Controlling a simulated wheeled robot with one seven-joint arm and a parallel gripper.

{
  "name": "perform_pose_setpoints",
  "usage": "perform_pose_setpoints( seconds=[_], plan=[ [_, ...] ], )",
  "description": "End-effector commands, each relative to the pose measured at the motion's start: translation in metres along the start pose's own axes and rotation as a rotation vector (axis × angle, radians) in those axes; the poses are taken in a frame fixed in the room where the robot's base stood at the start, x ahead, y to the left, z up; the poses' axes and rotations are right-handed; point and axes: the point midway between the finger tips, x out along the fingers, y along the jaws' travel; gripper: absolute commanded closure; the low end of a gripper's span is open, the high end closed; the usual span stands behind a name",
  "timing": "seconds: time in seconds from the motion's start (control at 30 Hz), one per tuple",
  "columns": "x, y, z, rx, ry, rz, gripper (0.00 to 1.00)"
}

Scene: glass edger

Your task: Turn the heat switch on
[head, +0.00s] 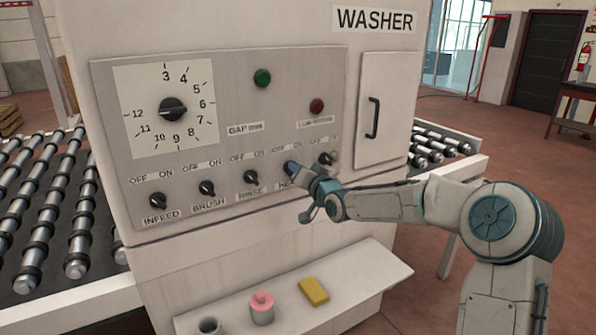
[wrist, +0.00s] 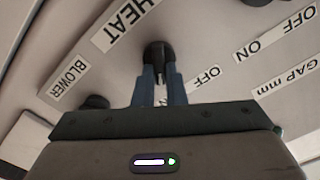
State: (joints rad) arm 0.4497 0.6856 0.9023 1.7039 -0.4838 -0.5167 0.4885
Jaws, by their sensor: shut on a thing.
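The heat switch is a black rotary knob (wrist: 157,52) on the washer's grey control panel (head: 226,110), with the HEAT label (wrist: 122,22) beside it in the wrist view. My gripper (wrist: 159,75) is shut on this knob, one blue finger on each side. In the head view my gripper (head: 291,168) meets the panel at the heat position and hides the knob. The HEAT label there is partly covered. I cannot tell which way the knob points.
The blower knob (head: 327,158) is close on the right; the rinse knob (head: 251,177), brush knob (head: 207,188) and infeed knob (head: 158,201) are to the left. A shelf (head: 375,276) below holds a yellow sponge (head: 314,291) and a pink-topped container (head: 262,308).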

Motion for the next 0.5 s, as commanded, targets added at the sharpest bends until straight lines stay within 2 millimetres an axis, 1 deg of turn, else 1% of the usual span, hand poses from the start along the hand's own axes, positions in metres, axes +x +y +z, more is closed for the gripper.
perform_pose_setpoints(
  seconds=[0.5],
  plan=[
    [-0.0001,0.0009,-0.0014,0.033,0.003,0.001,1.00]
  ],
)
